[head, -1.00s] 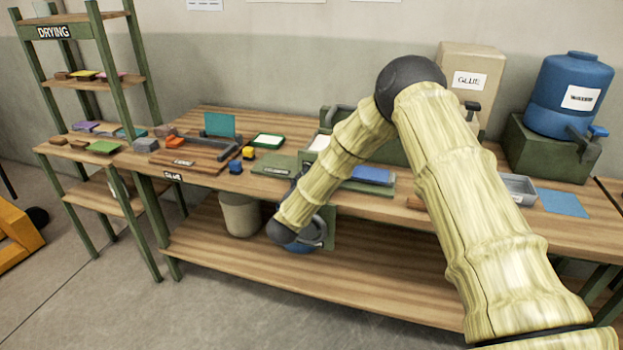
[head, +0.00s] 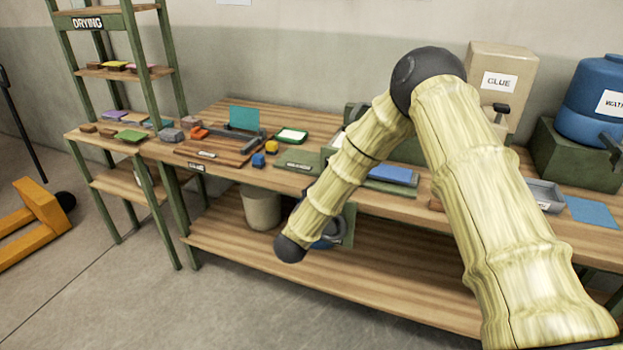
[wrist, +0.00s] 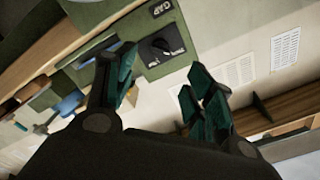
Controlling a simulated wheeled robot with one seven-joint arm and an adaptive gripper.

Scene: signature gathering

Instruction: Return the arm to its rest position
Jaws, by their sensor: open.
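My bamboo-textured arm (head: 490,200) is bent at a dark upper joint, its forearm slanting down and left in front of the workbench (head: 235,106). The forearm ends in a dark round joint (head: 291,248) at the front of the bench. My gripper is hidden behind the forearm in the head view. In the wrist view, my gripper (wrist: 160,88) has its dark green fingers spread apart with nothing between them. Beyond them is a green panel with a black knob (wrist: 158,48), seen tilted.
A drying rack (head: 145,60) stands left of the bench, with an orange pallet jack (head: 35,220) on the floor. A glue box (head: 515,60) and blue water barrel (head: 600,85) stand at the back right. A bin (head: 262,208) sits under the bench. Floor in front is clear.

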